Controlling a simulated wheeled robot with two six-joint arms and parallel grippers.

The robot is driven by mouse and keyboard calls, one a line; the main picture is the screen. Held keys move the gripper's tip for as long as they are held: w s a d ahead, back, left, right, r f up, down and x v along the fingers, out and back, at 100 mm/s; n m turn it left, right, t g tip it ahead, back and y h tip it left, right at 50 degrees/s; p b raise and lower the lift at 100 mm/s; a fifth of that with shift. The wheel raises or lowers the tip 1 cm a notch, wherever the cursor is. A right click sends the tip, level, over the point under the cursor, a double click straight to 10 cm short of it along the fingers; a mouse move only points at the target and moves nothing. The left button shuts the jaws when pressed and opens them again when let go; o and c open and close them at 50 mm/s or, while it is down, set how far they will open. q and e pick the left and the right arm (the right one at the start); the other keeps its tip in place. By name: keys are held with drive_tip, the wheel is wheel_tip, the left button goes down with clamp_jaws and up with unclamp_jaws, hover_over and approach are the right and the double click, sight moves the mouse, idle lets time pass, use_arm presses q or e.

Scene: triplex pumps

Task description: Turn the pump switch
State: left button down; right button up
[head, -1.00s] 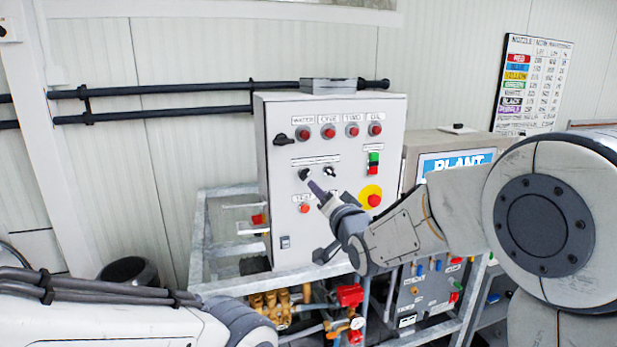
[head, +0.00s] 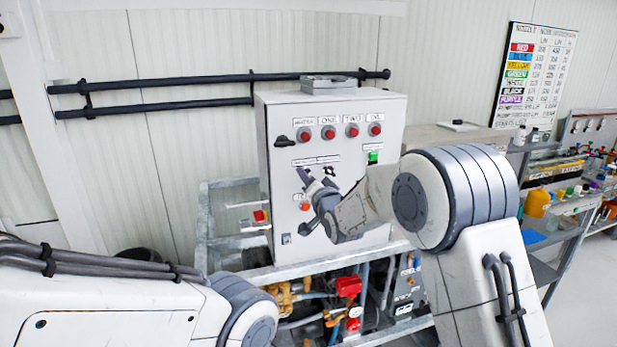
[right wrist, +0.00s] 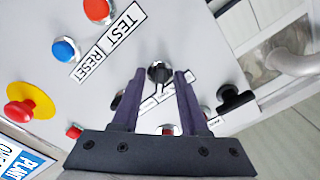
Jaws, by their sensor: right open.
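The grey control panel (head: 390,110) stands upright on a metal frame. My right gripper (head: 303,177) is at its middle-left, in front of the selector knobs. In the right wrist view its two purple fingers (right wrist: 158,78) are open, with a black knob on a silver collar (right wrist: 158,71) seen between their tips. Whether the fingers touch the knob cannot be told. A second black knob is partly hidden behind a finger. A black rotary handle (head: 283,141) sits at the panel's upper left; it also shows in the right wrist view (right wrist: 237,101). My left gripper is out of view.
Red buttons (head: 328,132) line the panel's top. The right wrist view shows a blue button (right wrist: 66,50), a red one (right wrist: 98,10) and a red emergency stop (right wrist: 20,114). Below are hoses and brass fittings (head: 283,300). Pipes (head: 170,87) run along the wall.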

clamp_jaws()
drive_tip(key=shift+d+n+b, duration=0.1)
drive_tip(key=shift+n+b, duration=8.7)
drive_tip(key=shift+b, duration=1.65)
